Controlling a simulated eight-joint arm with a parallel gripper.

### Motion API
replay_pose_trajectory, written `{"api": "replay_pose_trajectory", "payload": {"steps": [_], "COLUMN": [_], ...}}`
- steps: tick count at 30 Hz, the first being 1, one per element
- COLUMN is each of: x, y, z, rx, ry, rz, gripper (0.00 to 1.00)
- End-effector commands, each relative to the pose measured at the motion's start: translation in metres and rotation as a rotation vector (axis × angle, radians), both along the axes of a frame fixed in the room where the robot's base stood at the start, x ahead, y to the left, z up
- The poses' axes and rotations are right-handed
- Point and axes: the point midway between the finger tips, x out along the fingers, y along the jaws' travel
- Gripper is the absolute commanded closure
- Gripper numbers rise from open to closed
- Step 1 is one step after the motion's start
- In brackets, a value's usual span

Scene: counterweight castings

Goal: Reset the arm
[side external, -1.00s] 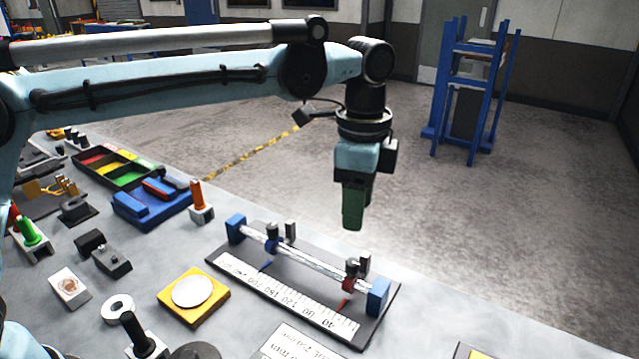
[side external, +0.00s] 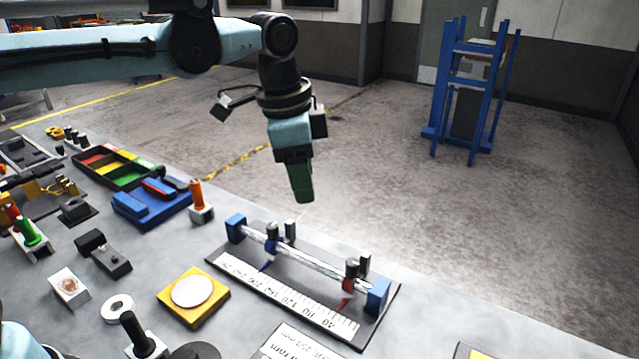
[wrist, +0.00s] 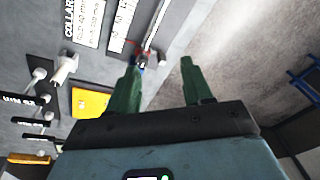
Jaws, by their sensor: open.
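My gripper (side external: 304,198) hangs in the air above the far edge of the table, over the rail gauge, with its fingers pointing down. In the wrist view my gripper (wrist: 160,82) shows two green fingers spread apart with nothing between them. The rail gauge has a silver rod (side external: 312,262) between two blue end blocks, with a blue collar (side external: 272,243) and a red collar (side external: 350,275) on it. A white scale (side external: 285,297) lies along its front. In the wrist view the rod's end and a red part lie beyond the left finger.
A yellow block with a white disc (side external: 193,292) sits in front of the gauge. A blue holder (side external: 150,203) and a coloured compartment tray (side external: 118,165) stand to the left. A blue rack (side external: 470,90) stands on the floor behind. The air around the gripper is clear.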

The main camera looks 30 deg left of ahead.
Motion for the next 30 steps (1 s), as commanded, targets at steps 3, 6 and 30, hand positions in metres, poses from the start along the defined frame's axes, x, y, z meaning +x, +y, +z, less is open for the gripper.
{"api": "replay_pose_trajectory", "payload": {"steps": [3,6,30], "x": [-0.017,-0.031,-0.116], "y": [0.033,0.056,0.149], "z": [-0.002,-0.007,-0.077], "rx": [-0.041,-0.079,-0.309], "ry": [-0.061,-0.112,-0.389], "rz": [0.153,0.277,0.890], "gripper": [0.50,0.50,0.50]}}
